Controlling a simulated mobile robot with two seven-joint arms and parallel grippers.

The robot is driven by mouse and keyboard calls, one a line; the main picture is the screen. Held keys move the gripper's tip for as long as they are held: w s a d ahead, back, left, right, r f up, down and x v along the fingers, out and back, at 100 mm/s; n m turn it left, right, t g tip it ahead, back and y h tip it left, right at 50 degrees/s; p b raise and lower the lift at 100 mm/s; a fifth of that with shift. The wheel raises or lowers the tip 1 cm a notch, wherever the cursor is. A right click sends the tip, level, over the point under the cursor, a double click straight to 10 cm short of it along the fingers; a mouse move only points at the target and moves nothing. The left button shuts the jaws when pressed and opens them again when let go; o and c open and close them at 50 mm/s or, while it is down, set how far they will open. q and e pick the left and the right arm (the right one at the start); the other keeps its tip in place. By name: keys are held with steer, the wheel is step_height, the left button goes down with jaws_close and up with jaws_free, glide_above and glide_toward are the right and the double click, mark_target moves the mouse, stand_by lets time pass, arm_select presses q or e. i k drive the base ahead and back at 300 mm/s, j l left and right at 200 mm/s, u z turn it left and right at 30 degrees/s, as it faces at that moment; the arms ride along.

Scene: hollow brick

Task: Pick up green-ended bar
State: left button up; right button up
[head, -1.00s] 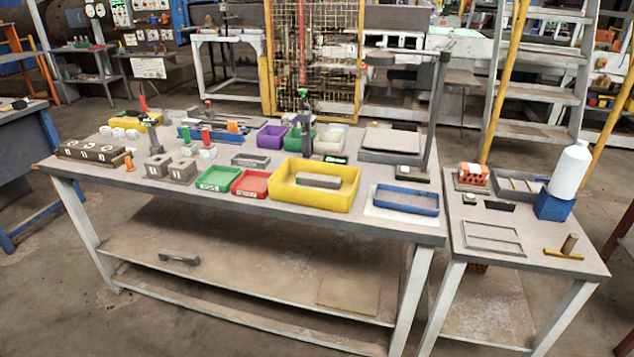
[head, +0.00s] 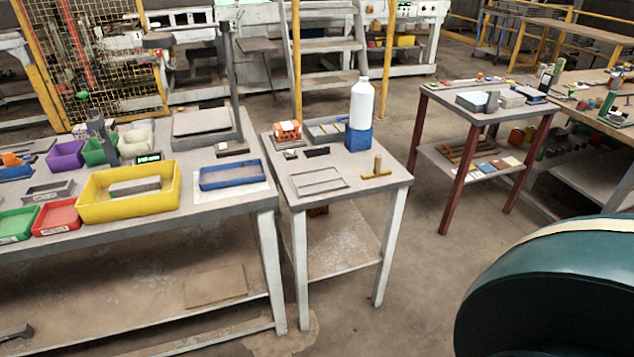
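I cannot make out a bar with a green end for certain. A grey bar (head: 135,187) lies in the yellow tray (head: 95,213) on the main bench, and no green end shows on it. An upright dark post (head: 97,122) with a green top stands behind that tray. A small upright green item (head: 607,103) stands on the far-right bench, too small to tell what it is. Neither of my grippers is in view.
A small side table (head: 345,200) holds a white bottle (head: 362,103) on a blue block and a wooden-handled tool (head: 377,169). A red-legged table (head: 455,180) stands beyond. A large dark green rounded object (head: 560,290) fills the lower right. Floor between is clear.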

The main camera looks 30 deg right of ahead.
mark_target(140, 185)
steer(key=i+j+u, duration=0.25)
steer(key=i, duration=0.25)
steer(key=i+u, duration=0.3)
steer(key=i, duration=0.2)
